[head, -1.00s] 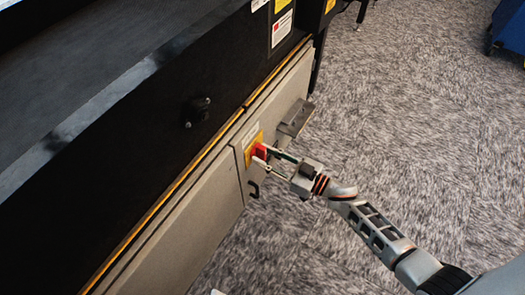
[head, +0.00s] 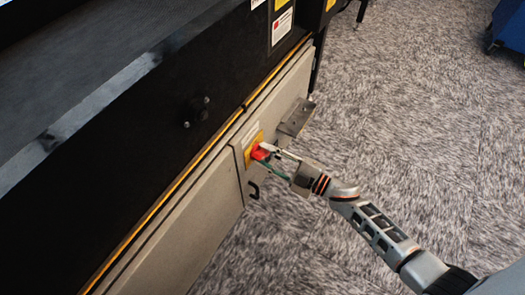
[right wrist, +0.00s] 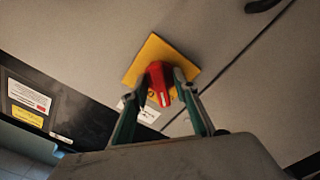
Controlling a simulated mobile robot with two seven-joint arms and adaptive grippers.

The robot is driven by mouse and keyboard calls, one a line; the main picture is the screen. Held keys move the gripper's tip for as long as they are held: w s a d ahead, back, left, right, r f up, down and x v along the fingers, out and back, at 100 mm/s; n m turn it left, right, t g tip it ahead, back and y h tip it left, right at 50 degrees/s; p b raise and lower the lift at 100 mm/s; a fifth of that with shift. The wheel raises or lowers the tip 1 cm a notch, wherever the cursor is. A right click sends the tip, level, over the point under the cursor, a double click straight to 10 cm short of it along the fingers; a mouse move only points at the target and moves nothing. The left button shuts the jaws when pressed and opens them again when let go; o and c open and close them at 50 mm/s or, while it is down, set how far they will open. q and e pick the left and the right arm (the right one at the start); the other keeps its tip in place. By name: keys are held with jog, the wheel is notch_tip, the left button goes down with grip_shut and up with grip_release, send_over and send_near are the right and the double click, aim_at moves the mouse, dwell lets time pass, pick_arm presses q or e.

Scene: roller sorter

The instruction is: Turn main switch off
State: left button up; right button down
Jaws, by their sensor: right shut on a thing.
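The main switch is a red rotary handle (head: 259,153) on a yellow square plate (head: 251,149), set on the grey cabinet door of the machine. My right gripper (head: 266,155) is shut on the red handle, with one finger on each side of it. In the right wrist view the red handle (right wrist: 159,84) stands between the two fingertips (right wrist: 162,88), in front of the yellow plate (right wrist: 145,58). The fingers hide parts of the handle and plate. My left gripper is not in view.
A metal bracket (head: 296,118) juts from the cabinet to the right of the switch. A dark hook-shaped handle (head: 253,190) sits below it. Carpeted floor (head: 410,110) to the right is mostly clear, with a blue object (head: 508,28) at the far right.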

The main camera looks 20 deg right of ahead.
jog(key=n, duration=0.3)
jog(key=w+a+r+n, duration=0.1)
jog(key=n, duration=0.6)
jog(key=shift+s, duration=0.1)
jog(key=c, duration=2.1)
grip_release()
jog(key=shift+f, duration=0.1)
jog(key=shift+o, duration=0.6)
jog(key=shift+a+f, duration=0.1)
jog(key=shift+a, duration=0.2)
jog(key=shift+f, duration=0.15)
jog(key=shift+s+d+f, duration=0.1)
jog(key=shift+s+d, duration=0.25)
jog(key=shift+s, duration=0.1)
jog(key=v, duration=0.6)
jog(key=shift+d, duration=0.4)
